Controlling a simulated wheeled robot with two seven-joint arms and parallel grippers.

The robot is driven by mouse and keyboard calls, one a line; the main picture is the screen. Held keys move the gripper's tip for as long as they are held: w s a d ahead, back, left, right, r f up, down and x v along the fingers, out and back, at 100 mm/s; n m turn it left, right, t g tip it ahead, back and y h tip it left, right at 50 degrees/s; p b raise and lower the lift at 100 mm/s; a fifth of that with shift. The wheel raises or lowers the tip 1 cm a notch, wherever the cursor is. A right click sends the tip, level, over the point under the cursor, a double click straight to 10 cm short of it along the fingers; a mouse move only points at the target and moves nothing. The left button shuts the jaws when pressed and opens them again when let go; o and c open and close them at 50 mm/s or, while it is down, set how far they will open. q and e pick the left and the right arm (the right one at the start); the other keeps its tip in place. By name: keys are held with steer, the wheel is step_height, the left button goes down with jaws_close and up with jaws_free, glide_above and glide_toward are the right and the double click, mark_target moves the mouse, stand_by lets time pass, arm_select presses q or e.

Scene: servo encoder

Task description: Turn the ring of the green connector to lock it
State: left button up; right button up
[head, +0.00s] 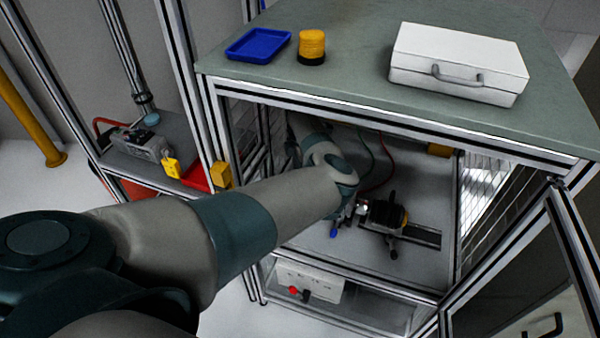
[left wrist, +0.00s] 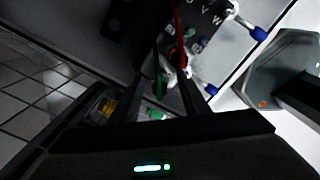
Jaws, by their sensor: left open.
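In the left wrist view my left gripper (left wrist: 160,84) is open, its two dark fingers pointing at a dark panel with white letters (left wrist: 200,22). A green cable (left wrist: 158,84) runs down between the fingers, and a small green part (left wrist: 155,115) shows low between them. I take these as belonging to the green connector, but its ring is too dark and small to make out. A red cable (left wrist: 179,22) meets a pale and red fitting near the fingertips. In the head view my left arm reaches into the cabinet and hides its gripper. My right gripper is not in view.
The cabinet frame (head: 400,122) surrounds the arm. Inside, a dark motor-like unit (head: 384,214) sits by a rail (head: 422,236). A white case (head: 455,62), a blue tray (head: 258,45) and a yellow-black cylinder (head: 311,46) stand on top. An open door (head: 563,235) is at the right.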

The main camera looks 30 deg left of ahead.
arm_select(q)
jaws_close()
steer(key=shift+m, duration=0.5)
steer(key=m+p, duration=0.2)
steer(key=m, duration=0.2)
steer(key=shift+a+r, duration=0.1)
steer(key=m+p, duration=0.2)
steer(key=m, duration=0.2)
steer(key=m+p, duration=0.2)
steer(key=m, duration=0.3)
steer(key=shift+m+p, duration=0.9)
steer(key=shift+m, duration=1)
